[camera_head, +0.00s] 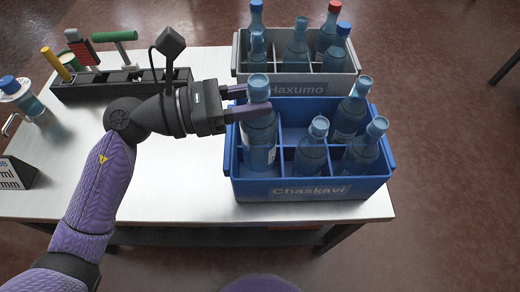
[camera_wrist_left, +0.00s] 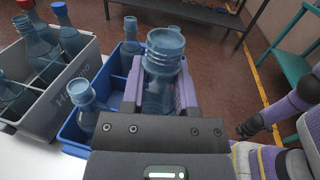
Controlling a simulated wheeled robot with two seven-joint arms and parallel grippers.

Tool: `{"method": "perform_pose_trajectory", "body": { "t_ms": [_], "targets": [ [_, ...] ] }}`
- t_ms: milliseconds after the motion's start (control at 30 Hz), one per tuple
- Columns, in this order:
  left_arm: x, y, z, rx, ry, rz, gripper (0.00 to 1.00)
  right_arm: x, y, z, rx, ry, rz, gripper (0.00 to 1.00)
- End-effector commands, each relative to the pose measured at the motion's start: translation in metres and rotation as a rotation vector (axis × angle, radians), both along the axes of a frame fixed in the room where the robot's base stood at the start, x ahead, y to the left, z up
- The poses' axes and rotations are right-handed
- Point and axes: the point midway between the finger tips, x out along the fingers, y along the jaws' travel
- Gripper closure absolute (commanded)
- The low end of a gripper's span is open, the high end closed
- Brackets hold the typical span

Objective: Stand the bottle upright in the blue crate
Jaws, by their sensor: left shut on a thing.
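The blue crate (camera_head: 312,188) sits at the right side of the white table, with dividers and several blue bottles in it. My left gripper (camera_head: 248,101) reaches in from the left over the crate's left side. It is shut on a bottle (camera_head: 259,138) near its neck. That bottle stands upright in the crate's front left part; its base is hidden by the crate wall, so I cannot tell whether it touches the floor. In the left wrist view, the held bottle (camera_wrist_left: 164,70) shows between the purple fingers. My right gripper is not in view in the head view.
A grey crate (camera_head: 292,78) with several bottles stands just behind the blue crate. A dark rack (camera_head: 120,88) with tools is at the back left. A bottle (camera_head: 20,98) and a dark sign (camera_head: 17,174) are at the left edge. The table's middle is bare.

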Motion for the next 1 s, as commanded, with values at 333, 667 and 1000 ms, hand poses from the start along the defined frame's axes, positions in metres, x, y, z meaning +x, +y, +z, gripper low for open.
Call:
{"method": "perform_pose_trajectory", "body": {
  "t_ms": [333, 667, 1000],
  "targets": [
    [0.000, 0.000, -0.065, -0.001, 0.004, 0.000, 1.00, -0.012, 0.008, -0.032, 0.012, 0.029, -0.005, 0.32],
    [0.000, 0.000, -0.088, 0.004, -0.002, -0.001, 0.60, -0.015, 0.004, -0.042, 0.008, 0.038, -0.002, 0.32],
    [0.000, 0.000, -0.088, 0.003, -0.003, -0.001, 0.27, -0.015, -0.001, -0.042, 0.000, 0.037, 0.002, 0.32]
  ]
}}
